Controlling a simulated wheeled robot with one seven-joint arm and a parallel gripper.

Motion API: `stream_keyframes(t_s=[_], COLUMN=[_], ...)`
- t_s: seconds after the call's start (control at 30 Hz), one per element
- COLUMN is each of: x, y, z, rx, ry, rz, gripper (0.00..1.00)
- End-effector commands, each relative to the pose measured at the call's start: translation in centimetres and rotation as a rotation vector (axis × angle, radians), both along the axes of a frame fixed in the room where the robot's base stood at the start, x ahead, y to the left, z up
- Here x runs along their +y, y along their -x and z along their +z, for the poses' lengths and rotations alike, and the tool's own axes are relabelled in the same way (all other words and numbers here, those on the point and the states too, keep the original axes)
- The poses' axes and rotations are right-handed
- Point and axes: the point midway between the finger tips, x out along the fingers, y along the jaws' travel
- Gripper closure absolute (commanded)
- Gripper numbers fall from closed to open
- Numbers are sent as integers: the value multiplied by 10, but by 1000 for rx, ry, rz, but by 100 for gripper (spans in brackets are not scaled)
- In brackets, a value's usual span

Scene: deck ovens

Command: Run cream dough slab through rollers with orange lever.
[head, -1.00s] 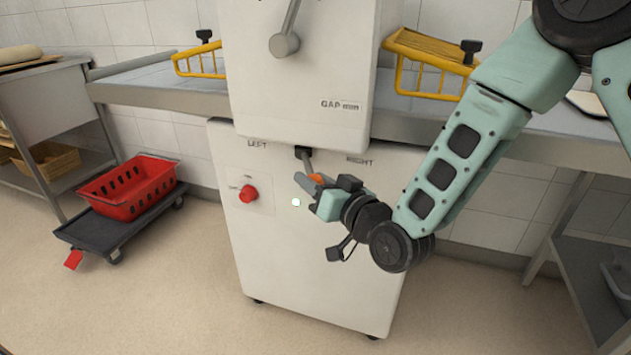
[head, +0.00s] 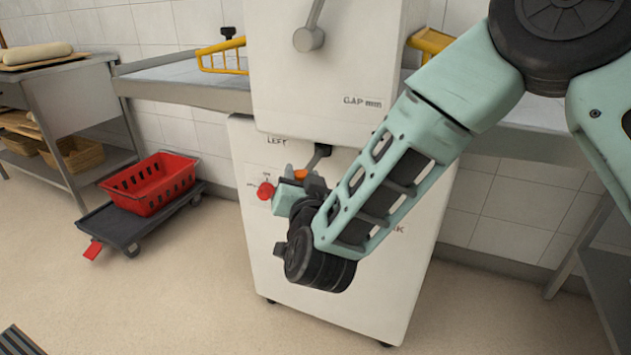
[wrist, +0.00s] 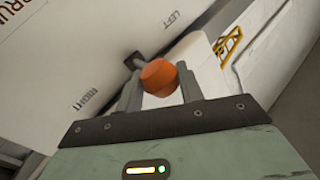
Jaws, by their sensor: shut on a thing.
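The orange lever knob (head: 300,174) sits on a short stem under the machine's white upper housing (head: 325,70). My gripper (head: 297,178) is shut on the orange lever, one finger on each side of the knob in the wrist view (wrist: 158,77). The stem leans toward the LEFT label (head: 277,141). The RIGHT label is hidden by my arm in the head view but shows in the wrist view (wrist: 90,99). A cream dough piece (head: 35,52) lies on a board on the left side table; I cannot tell if it is the slab. My arm hides much of the right bed.
A red knob (head: 265,191) is close beside my gripper on the machine front. The left bed (head: 190,88) has a yellow guard (head: 222,57). A red crate (head: 150,184) stands on a dark dolly (head: 110,228) at left. The floor in front is clear.

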Motion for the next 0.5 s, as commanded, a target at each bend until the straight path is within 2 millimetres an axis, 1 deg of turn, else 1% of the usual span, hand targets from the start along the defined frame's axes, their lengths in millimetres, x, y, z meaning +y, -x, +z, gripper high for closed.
stream_keyframes(t_s=[0.03, 0.17, 0.5], x=[7, 11, 13], y=[0, -2, -4], z=[1, 2, 3], rx=[-3, -3, -4], ry=[-6, -5, -6], rz=[-9, -48, -75], gripper=[100, 100, 100])
